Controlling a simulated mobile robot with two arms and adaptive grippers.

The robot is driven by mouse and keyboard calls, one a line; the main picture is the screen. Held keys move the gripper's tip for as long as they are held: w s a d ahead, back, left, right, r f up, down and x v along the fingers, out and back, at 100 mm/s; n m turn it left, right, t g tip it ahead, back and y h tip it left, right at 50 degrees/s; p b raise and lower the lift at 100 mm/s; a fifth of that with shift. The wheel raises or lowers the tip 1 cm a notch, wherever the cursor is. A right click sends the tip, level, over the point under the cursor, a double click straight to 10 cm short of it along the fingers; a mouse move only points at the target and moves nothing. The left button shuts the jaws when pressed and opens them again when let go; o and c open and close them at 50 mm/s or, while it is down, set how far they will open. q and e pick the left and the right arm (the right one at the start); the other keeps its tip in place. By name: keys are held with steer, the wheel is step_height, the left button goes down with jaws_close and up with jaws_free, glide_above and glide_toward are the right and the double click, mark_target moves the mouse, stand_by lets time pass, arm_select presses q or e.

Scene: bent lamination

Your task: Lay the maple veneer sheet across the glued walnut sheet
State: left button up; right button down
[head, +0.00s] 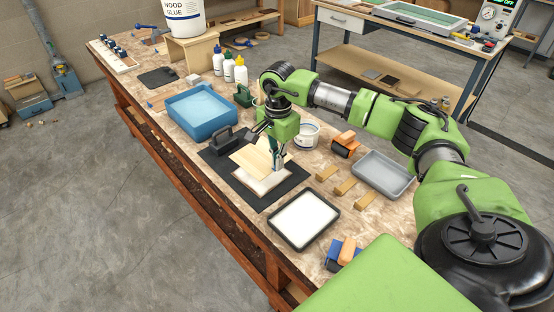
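The pale maple veneer sheet (251,158) is over the black mat, at an angle to a whitish-topped sheet (262,184) below it. That lower sheet looks like the glued walnut sheet; its walnut colour barely shows. My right gripper (275,164) points down at the maple sheet's right edge. Its fingers appear shut on that edge, though the fingertips are small and partly hidden. The maple sheet overlaps the lower one; I cannot tell how much they touch. My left gripper is not in view.
The black mat (285,191) lies under the sheets. A dark-handled tool (228,139) and blue tray (202,112) stand left. A white-filled tray (304,219), wooden strips (327,172), grey tray (384,174) and white tub (307,134) surround the right side.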

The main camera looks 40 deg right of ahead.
mark_target(279, 186)
steer(key=shift+s+f+b, duration=0.1)
steer(key=shift+f+b, duration=0.2)
steer(key=shift+f, duration=0.55)
step_height(279, 186, down, 2)
steer(key=shift+f+b, duration=0.25)
steer(key=shift+b, duration=0.8)
steer(key=shift+a+f+b, duration=0.1)
steer(key=shift+f+b, duration=0.45)
steer(key=shift+f, duration=0.15)
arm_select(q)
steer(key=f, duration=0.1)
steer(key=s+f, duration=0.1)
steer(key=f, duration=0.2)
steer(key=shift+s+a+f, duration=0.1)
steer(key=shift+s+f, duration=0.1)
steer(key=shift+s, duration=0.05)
arm_select(e)
steer(key=shift+s+f, duration=0.1)
steer(key=shift+f, duration=0.25)
